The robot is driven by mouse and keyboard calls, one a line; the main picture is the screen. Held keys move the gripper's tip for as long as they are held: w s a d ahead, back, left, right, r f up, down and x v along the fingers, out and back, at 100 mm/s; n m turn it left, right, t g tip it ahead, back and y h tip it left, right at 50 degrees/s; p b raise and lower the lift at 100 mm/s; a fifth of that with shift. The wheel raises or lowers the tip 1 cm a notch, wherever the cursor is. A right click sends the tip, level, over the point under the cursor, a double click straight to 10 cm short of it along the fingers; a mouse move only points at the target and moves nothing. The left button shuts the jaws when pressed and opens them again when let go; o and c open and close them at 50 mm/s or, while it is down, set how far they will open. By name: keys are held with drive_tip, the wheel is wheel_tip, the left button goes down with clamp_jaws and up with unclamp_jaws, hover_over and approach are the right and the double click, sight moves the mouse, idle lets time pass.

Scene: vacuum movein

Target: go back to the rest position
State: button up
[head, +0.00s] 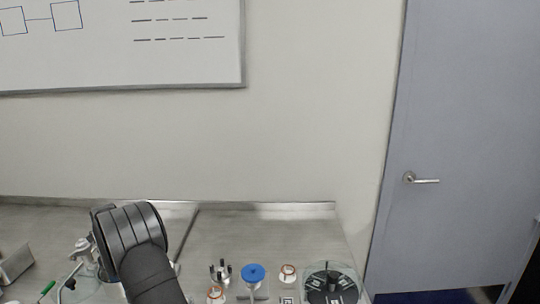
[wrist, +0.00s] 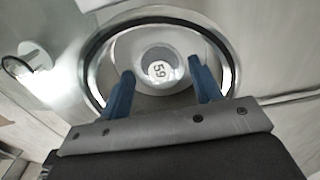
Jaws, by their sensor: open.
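My gripper (wrist: 160,92) shows in the wrist view with its two blue fingers spread apart. It is open. Between and beyond the fingers is a round metal-and-glass vessel with a dark ring rim (wrist: 88,62). Inside it sits a small white round piece (wrist: 158,68) marked with characters that read like "59". I see a gap between each finger and that piece; the depth between them is hard to judge. In the head view my dark arm stands at the lower left and hides the gripper.
On the metal bench (head: 265,232) stand a blue-topped item (head: 253,272), two small orange-and-white items (head: 288,272), a dark pronged holder (head: 221,271) and a round glass-covered dark device (head: 332,284). A metal block (head: 15,264) is at far left. The bench back is clear.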

drive_tip(key=shift+r, duration=1.5)
